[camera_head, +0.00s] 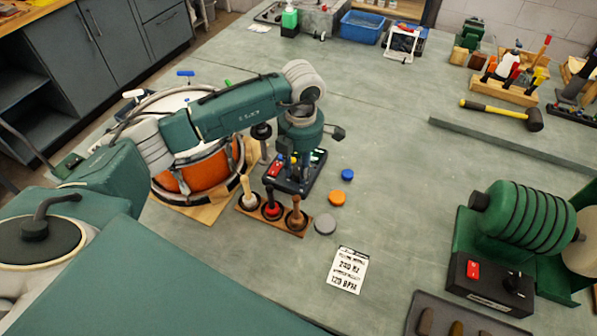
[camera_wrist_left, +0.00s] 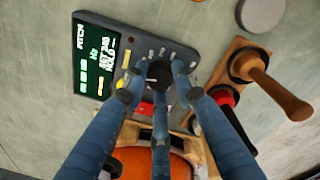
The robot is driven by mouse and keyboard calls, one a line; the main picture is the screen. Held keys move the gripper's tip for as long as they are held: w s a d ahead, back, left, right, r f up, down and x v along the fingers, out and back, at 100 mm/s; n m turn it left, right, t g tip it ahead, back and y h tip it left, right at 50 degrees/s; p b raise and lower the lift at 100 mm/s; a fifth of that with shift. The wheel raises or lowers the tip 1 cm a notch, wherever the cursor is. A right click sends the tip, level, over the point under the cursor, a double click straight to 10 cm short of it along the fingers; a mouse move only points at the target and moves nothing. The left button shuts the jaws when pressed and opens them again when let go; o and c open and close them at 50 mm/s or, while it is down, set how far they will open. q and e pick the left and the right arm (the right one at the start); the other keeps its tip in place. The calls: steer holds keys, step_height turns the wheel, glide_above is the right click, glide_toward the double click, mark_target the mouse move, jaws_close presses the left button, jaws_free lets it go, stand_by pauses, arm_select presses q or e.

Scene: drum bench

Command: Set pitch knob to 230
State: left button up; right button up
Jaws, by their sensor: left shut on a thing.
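The dark tuner box (camera_head: 291,186) stands on the bench beside the drum, under my left arm. In the left wrist view the tuner (camera_wrist_left: 115,38) has a lit green screen (camera_wrist_left: 95,62) headed PITCH, with Hz and SET lines; I cannot read its digits surely. The black pitch knob (camera_wrist_left: 158,71) sits inside a ring of printed marks. My left gripper (camera_wrist_left: 155,80) has its three fingers shut around the knob. In the head view the left gripper (camera_head: 297,158) is over the tuner, its fingertips mostly hidden. My right gripper is out of view.
The orange drum (camera_head: 200,172) stands left of the tuner. A wooden rack (camera_head: 272,219) of handled tools is in front. Coloured discs (camera_head: 337,198) and a printed card (camera_head: 347,270) lie right. A green machine (camera_head: 520,240) stands far right.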

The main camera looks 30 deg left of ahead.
arm_select(q)
steer(key=n+b, duration=0.1)
steer(key=n, duration=0.2)
steer(key=shift+w, duration=0.15)
steer(key=shift+r+n+b, duration=0.1)
steer(key=shift+n+b, duration=0.35)
steer(key=shift+n, duration=0.65)
steer(key=o, duration=1.2)
steer(key=shift+c, duration=0.2)
step_height(320, 180, up, 12)
steer(key=shift+d, duration=0.4)
